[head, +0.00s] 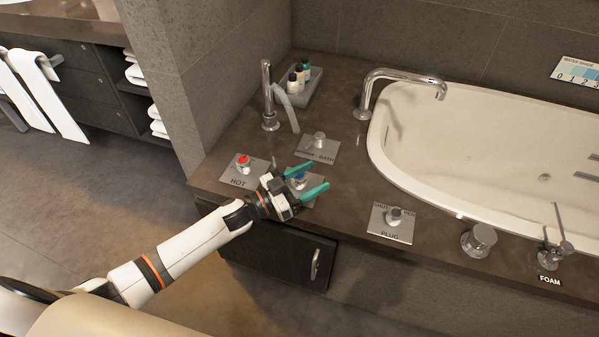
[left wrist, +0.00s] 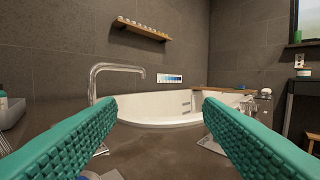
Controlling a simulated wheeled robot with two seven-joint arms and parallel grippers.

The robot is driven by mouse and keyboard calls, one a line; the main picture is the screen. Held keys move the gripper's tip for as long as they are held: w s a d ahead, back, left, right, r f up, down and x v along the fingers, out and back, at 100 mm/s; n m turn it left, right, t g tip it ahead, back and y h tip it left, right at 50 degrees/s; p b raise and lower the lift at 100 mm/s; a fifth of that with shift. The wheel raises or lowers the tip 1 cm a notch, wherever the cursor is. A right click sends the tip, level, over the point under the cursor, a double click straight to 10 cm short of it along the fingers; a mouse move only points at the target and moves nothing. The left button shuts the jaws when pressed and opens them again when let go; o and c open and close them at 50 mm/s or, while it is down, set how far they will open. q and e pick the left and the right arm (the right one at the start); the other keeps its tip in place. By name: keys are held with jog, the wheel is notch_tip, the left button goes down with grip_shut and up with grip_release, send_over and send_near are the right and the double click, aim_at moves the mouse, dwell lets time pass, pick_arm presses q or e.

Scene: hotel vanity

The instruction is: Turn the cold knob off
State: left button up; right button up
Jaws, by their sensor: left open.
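The cold knob (head: 299,178) has a blue top and stands on a metal plate on the dark counter, partly hidden by my left gripper. My left gripper (head: 309,181) is open, with its two teal fingers spread on either side of the knob in the head view. I cannot tell whether the fingers touch it. In the left wrist view the fingers (left wrist: 160,125) are wide apart, with only a small bit of blue and metal low between them. The hot knob (head: 243,162), with a red top, stands on the HOT plate to the left. My right gripper is not in view.
A BATH knob (head: 318,140) stands behind, and a PLUG knob (head: 394,216) to the right. A chrome spout (head: 400,78) reaches over the white tub (head: 470,205). A hand shower (head: 268,100) and a tray of bottles (head: 301,85) are at the back.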

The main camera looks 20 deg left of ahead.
aim_at(294, 183)
pick_arm(q)
jog(key=s+a+f+n+t+y, duration=0.3)
jog(key=s+a+f+n+y, duration=0.25)
jog(key=s+a+y, duration=0.2)
jog(key=shift+m, duration=0.45)
jog(key=x, duration=0.3)
jog(key=b+x, duration=0.1)
jog(key=x, duration=0.3)
jog(key=a+x, duration=0.1)
jog(key=x, duration=0.3)
jog(key=shift+w+f, duration=0.25)
jog(key=shift+f, duration=0.15)
jog(key=shift+w+d, duration=0.3)
jog(key=shift+w, duration=0.3)
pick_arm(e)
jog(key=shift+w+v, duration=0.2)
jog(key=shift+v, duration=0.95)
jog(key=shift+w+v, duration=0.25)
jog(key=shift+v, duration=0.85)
pick_arm(q)
jog(key=shift+c, duration=0.5)
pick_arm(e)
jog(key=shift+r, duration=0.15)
